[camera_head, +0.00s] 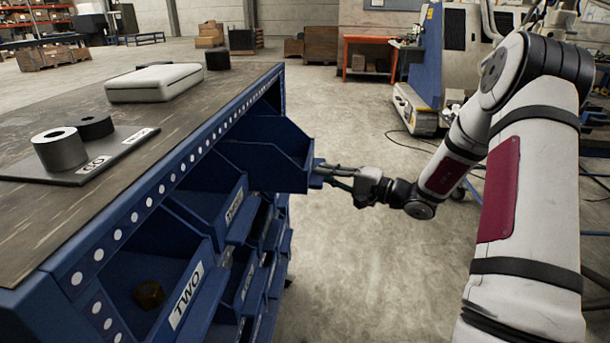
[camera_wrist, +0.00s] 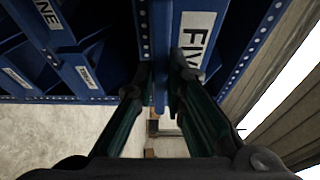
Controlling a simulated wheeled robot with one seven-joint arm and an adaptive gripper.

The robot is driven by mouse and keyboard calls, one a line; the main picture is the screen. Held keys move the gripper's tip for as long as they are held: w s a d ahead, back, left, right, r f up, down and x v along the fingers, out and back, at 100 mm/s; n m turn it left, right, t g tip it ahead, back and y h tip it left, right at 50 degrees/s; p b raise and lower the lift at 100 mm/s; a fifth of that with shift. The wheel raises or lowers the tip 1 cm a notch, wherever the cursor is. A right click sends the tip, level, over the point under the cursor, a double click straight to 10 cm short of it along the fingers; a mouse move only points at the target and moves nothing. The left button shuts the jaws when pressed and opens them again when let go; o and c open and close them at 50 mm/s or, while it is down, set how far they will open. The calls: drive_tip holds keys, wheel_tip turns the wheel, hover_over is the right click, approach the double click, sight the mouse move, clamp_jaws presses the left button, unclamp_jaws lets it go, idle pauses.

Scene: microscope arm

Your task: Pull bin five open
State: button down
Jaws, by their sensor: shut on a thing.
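Bin five (camera_head: 292,174) is a blue open-topped bin in the top row at the far end of the blue rack. It juts out past the bins nearer to me. Its FIVE label shows in the wrist view (camera_wrist: 195,38) and is hidden from the head camera. My gripper (camera_head: 320,172) is at the bin's front. In the wrist view its two dark fingers (camera_wrist: 160,82) are closed on a thin blue part at the front of bin five, beside the label.
Bin TWO (camera_head: 160,285), holding a small brown block (camera_head: 148,293), is nearest in the rack (camera_head: 110,240). More labelled bins sit below. The worktop (camera_head: 60,205) carries a plate with two rings and a pale case (camera_head: 155,83).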

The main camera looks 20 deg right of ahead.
drive_tip(key=shift+s+d, duration=0.4)
drive_tip(key=shift+d, duration=0.25)
drive_tip(key=shift+s+d, duration=0.4)
drive_tip(key=shift+d, duration=0.25)
drive_tip(key=c, duration=1.6)
unclamp_jaws()
drive_tip(key=shift+c, duration=0.2)
drive_tip(key=v, duration=1.2)
